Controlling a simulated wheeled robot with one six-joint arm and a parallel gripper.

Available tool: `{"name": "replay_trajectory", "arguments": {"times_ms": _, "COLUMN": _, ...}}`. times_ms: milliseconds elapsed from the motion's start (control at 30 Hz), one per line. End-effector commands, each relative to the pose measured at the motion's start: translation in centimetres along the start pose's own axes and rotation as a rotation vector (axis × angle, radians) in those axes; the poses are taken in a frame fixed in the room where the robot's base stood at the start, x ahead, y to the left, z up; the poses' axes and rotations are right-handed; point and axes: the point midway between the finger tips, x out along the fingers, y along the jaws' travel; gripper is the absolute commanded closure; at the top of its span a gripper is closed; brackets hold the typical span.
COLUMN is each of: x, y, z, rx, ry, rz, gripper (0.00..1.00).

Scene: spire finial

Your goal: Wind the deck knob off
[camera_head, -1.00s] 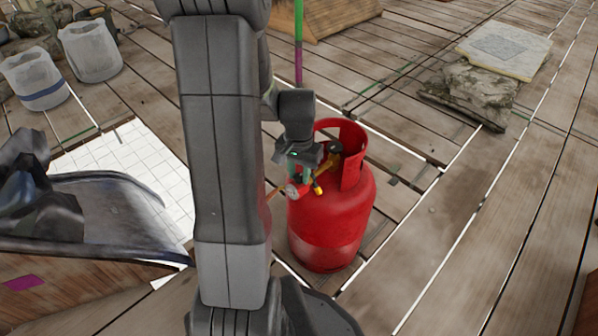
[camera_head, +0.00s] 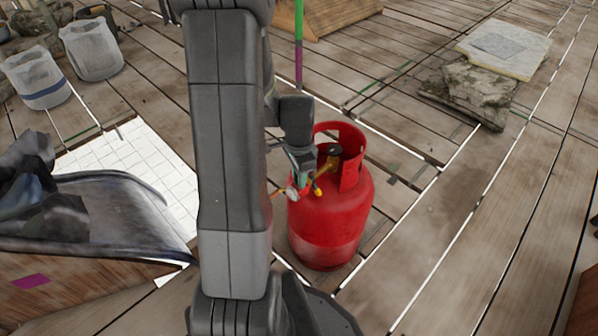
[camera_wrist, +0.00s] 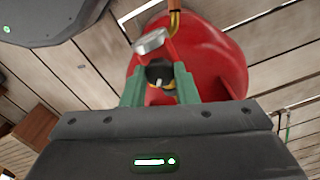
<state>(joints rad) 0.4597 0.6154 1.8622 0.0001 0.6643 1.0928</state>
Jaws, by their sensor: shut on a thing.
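The deck knob (camera_wrist: 160,73), a dark round knob with a pale mark, sits between the green fingers of my gripper (camera_wrist: 158,80) in the wrist view. My gripper is shut on it. In the head view my gripper (camera_head: 303,180) is at the left of the red gas bottle's (camera_head: 328,220) top, beside the brass valve fittings; the knob cannot be made out there. A small round gauge (camera_head: 291,194) shows just left of the fingers, and a round silver-rimmed part (camera_wrist: 152,41) shows beyond the fingers in the wrist view.
The bottle's red collar (camera_head: 351,160) stands close right of my gripper. Stones (camera_head: 470,95) lie at upper right. The deck right of the bottle is clear.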

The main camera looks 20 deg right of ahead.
Motion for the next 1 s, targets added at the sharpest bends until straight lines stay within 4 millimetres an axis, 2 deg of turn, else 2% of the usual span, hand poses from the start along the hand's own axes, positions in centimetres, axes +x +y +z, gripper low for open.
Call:
{"name": "replay_trajectory", "arguments": {"times_ms": 600, "x": -0.12, "y": -0.08, "z": -0.04, "rx": 0.577, "ry": 0.000, "rz": -0.001, "gripper": 0.96}}
{"name": "replay_trajectory", "arguments": {"times_ms": 1000, "x": -0.08, "y": -0.11, "z": -0.06, "rx": 0.853, "ry": 0.000, "rz": -0.001, "gripper": 0.96}}
